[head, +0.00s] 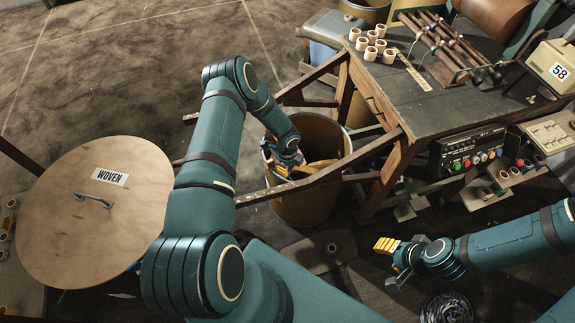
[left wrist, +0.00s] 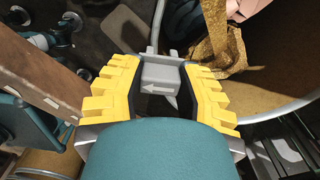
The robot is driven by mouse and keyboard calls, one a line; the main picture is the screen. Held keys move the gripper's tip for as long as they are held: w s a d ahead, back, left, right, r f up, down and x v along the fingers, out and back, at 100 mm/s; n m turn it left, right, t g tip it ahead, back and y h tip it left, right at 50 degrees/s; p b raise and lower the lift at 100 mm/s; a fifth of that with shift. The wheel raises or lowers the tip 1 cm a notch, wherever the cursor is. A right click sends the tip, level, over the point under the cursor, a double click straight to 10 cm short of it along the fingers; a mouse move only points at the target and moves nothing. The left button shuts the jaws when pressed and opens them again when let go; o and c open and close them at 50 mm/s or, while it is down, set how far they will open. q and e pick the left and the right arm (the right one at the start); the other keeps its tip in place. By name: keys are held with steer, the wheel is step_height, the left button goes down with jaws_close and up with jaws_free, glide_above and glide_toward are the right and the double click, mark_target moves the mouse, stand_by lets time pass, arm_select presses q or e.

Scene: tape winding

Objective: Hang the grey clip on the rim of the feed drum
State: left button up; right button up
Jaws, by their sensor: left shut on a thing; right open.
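The feed drum (head: 310,205) is a brown, open-topped barrel standing on the floor beside the table. Its pale rim (left wrist: 275,113) curves through the left wrist view, and folded yellow-brown woven tape (left wrist: 222,48) shows inside. My left gripper (head: 283,168) is at the left part of the drum's mouth. In the left wrist view its yellow fingers are shut on the grey clip (left wrist: 162,75). The clip overlaps the line of the rim there; I cannot tell whether it touches the rim. My right gripper (head: 392,263) is open and empty, low at the right, apart from the drum.
A wooden beam (head: 325,174) crosses in front of the drum. The dark-topped table (head: 405,95) holds spools (head: 370,45) and rods. A round wooden lid marked WOVEN (head: 95,225) is at the left. A button panel (head: 473,150) is on the table's front.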

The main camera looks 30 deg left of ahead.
mark_target(287, 179)
arm_select(q)
step_height(287, 179, down, 4)
steer(key=shift+f+b, duration=0.1)
steer(key=shift+b, duration=1)
steer(key=shift+f+b, duration=1)
steer(key=shift+b, duration=0.05)
steer(key=o, duration=0.9)
steer(key=shift+o, duration=0.2)
step_height(287, 179, up, 12)
steer(key=shift+r, duration=0.1)
